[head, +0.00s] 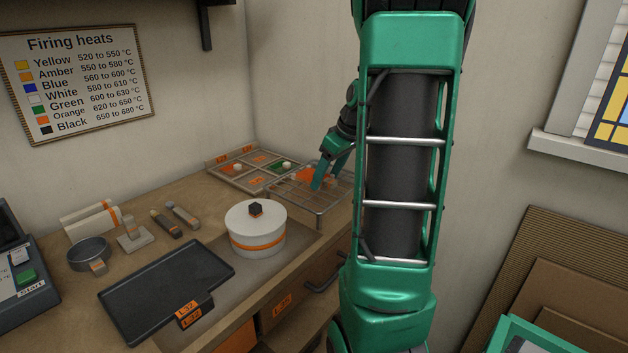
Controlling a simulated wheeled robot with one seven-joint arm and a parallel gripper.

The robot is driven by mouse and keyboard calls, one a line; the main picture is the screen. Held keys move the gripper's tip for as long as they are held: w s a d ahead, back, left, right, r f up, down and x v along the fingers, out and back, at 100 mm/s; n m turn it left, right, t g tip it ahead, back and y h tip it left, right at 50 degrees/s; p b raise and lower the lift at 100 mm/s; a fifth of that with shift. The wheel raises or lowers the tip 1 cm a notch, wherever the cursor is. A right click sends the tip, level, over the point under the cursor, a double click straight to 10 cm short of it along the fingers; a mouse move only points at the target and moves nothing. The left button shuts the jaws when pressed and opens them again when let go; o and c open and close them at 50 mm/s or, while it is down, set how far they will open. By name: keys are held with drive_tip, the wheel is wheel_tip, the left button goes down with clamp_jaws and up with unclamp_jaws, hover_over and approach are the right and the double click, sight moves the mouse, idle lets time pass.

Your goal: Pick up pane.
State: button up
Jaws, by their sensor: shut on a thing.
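My gripper (322,182) is at the back right of the bench, over a wire rack (318,206). Its teal fingers are shut on an orange pane (307,175), which shows to the left of the fingers. The pane is small in the head view and partly hidden by the fingers. I cannot tell whether it touches the rack or is held just above it.
Left of the rack is a divided tray (226,176) with orange and green pieces. A white lidded pot (262,234) and a black tray (140,293) stand nearer. Small tools and a grey dish (88,248) lie left. Walls close in the corner behind.

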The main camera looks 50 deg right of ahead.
sight(325, 180)
drive_tip(key=shift+r, duration=0.45)
drive_tip(key=r, duration=0.3)
drive_tip(key=shift+a+r, duration=0.3)
drive_tip(key=shift+r, duration=0.1)
drive_tip(key=w+a+r, duration=0.1)
drive_tip(key=a+r, duration=0.8)
drive_tip(key=a, duration=0.2)
drive_tip(key=shift+r, duration=0.15)
